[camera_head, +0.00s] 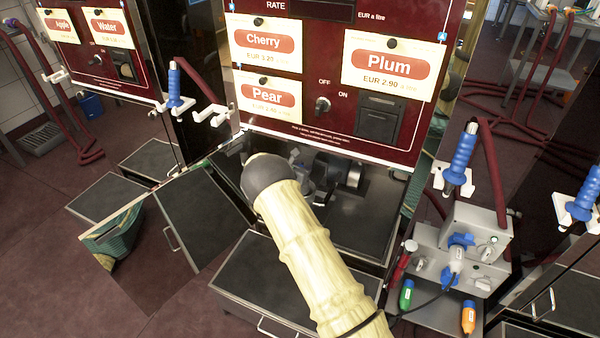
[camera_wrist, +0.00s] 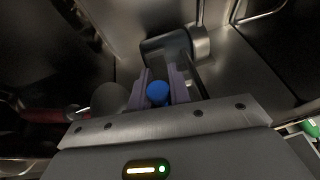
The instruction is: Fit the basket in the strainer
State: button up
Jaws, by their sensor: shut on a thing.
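My gripper (camera_head: 322,188) reaches into the open bay under the red pump panel. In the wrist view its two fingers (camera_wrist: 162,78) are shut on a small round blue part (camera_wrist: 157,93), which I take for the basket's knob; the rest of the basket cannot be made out. Just beyond the fingertips lies a dark cylinder with a bright metal end (camera_wrist: 201,43), which looks like the strainer. It also shows in the head view as a metal cylinder (camera_head: 354,174), right of my gripper. Whether the held part touches it I cannot tell.
The pump panel (camera_head: 330,112) overhangs the bay. An open door (camera_head: 198,212) stands at left and a drawer (camera_head: 285,282) sits below. A grey unit with blue fittings (camera_head: 470,240) stands at right. In the wrist view, metal walls close in around the fingers.

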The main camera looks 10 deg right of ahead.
jog(key=shift+w+d, duration=0.6)
jog(key=shift+w, duration=0.2)
jog(key=shift+f, duration=0.15)
notch_tip(320, 180, down, 8)
jog(key=b, duration=0.6)
jog(key=shift+f, duration=0.15)
jog(key=o, duration=0.9)
dwell(1.2)
jog(key=shift+s, duration=0.1)
jog(key=p+v, duration=0.4)
jog(key=v, duration=1.3)
jog(key=shift+s+a, duration=0.1)
jog(key=shift+a, duration=0.05)
